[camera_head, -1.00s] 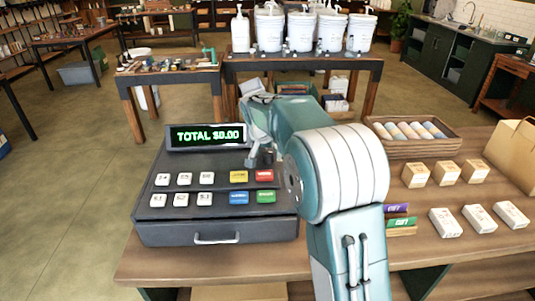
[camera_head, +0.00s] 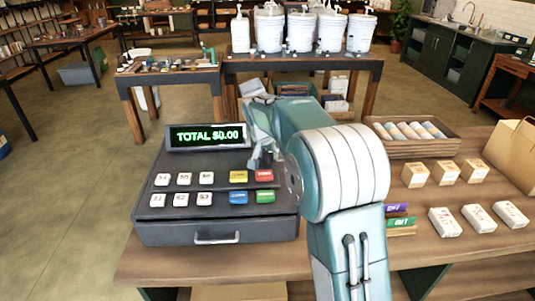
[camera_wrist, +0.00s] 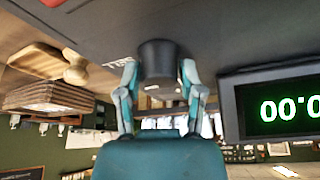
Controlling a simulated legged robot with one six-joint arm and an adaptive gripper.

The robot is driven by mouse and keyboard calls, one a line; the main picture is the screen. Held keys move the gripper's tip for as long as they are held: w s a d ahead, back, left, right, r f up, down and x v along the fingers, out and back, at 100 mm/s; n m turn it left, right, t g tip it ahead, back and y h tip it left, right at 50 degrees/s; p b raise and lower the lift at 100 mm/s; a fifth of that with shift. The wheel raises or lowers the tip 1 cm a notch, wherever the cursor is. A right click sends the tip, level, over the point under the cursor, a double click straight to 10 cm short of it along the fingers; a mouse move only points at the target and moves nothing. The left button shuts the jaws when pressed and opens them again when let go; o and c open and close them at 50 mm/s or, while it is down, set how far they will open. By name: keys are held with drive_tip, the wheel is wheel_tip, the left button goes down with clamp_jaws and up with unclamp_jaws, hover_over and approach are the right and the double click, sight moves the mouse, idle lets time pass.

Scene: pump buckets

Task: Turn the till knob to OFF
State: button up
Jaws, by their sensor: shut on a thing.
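The till (camera_head: 220,228) is a dark grey box on the wooden counter, with a display (camera_head: 208,135) reading TOTAL $0.00 in green. The knob (camera_wrist: 158,60) is a dark round cylinder on the till's top face, seen in the wrist view. My gripper (camera_wrist: 158,82) has one teal finger on each side of the knob and is shut on it. In the head view my gripper (camera_head: 262,158) is at the till's upper right, beside the display, and the knob is hidden by it. A white label (camera_wrist: 117,62) beside the knob is only partly legible.
White, yellow, red, blue and green keys (camera_head: 238,197) sit just in front of my gripper. A basket of rolls (camera_head: 412,137), small boxes (camera_head: 447,172) and a paper bag (camera_head: 517,155) stand to the right. Open floor lies left of the counter.

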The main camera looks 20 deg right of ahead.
drive_tip(key=n, duration=0.2)
drive_tip(key=n+y, duration=0.1)
drive_tip(key=n, duration=0.1)
drive_tip(key=shift+f+n+y, duration=0.15)
drive_tip(key=shift+n+y, duration=0.15)
drive_tip(key=shift+n, duration=0.1)
drive_tip(key=n+y, duration=0.1)
drive_tip(key=n, duration=0.3)
drive_tip(key=shift+y, duration=0.4)
drive_tip(key=n, duration=0.2)
drive_tip(key=n+y, duration=0.1)
drive_tip(key=n, duration=0.1)
drive_tip(key=shift+f+n+g+y, duration=0.1)
drive_tip(key=shift+n+g+y, duration=0.2)
drive_tip(key=shift+n, duration=0.1)
drive_tip(key=shift+n+g+y, duration=0.4)
drive_tip(key=shift+n+g, duration=0.1)
drive_tip(key=shift+n, duration=1.4)
drive_tip(key=o, duration=1.2)
